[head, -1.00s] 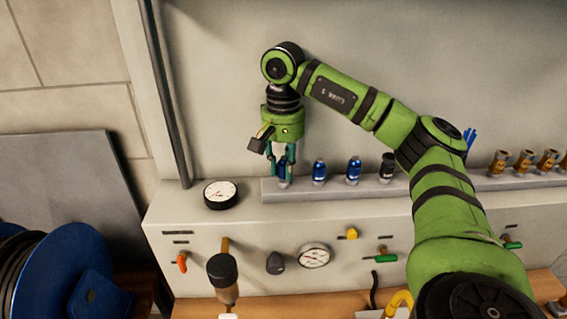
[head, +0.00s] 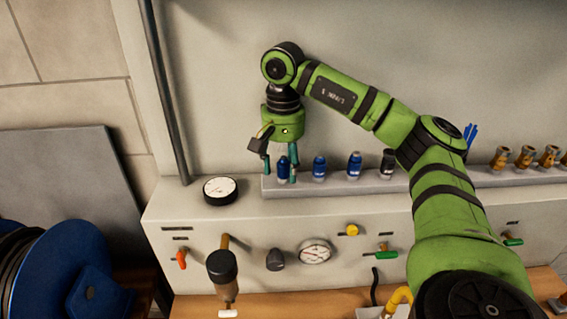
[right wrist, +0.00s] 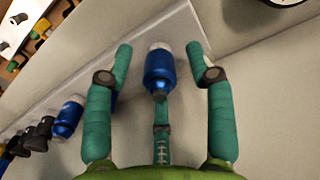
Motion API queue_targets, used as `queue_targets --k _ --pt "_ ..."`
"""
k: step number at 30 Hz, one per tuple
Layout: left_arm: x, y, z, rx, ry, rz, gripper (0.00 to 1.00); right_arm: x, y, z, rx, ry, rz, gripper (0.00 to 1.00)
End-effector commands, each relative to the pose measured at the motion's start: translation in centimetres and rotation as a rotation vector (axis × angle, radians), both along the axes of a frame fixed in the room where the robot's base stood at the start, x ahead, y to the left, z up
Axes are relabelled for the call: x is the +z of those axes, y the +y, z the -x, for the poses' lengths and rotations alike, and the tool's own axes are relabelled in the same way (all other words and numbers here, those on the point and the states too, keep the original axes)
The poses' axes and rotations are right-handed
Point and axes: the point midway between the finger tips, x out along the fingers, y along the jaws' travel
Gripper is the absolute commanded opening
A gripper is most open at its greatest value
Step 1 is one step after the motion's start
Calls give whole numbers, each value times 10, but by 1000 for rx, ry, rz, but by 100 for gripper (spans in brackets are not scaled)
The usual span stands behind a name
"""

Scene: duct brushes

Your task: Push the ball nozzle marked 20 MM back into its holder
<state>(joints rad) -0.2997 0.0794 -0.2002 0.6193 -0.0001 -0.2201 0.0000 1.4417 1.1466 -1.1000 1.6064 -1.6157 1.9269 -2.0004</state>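Several nozzles stand in a row on a pale ledge (head: 336,184). The leftmost is a blue nozzle (head: 283,168) with a pale tip; it also shows in the right wrist view (right wrist: 159,72). No 20 MM marking is readable on any of them. My right gripper (head: 281,172) is open around the leftmost blue nozzle, pointing down. In the right wrist view its teal fingers stand apart on either side of that nozzle, with a gap at each side. Two more blue nozzles (head: 319,168) (head: 354,166) and a black one (head: 387,164) stand to the right. My left gripper is not in view.
A round gauge (head: 220,190) lies on the panel top left of the ledge. Brass fittings (head: 525,158) stand along the ledge at the right. Valves and another gauge (head: 315,252) are on the panel front. A blue reel (head: 70,270) is at lower left.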

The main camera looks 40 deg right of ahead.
Motion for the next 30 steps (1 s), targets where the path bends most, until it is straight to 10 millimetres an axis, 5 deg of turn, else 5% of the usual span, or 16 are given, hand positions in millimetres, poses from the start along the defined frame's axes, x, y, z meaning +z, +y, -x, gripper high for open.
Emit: queue_targets --k 8,30 --pt "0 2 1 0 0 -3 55 9 0 -1 0 -3 -1 55" --pt "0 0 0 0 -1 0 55 103 0 0 0 -4 0 55"
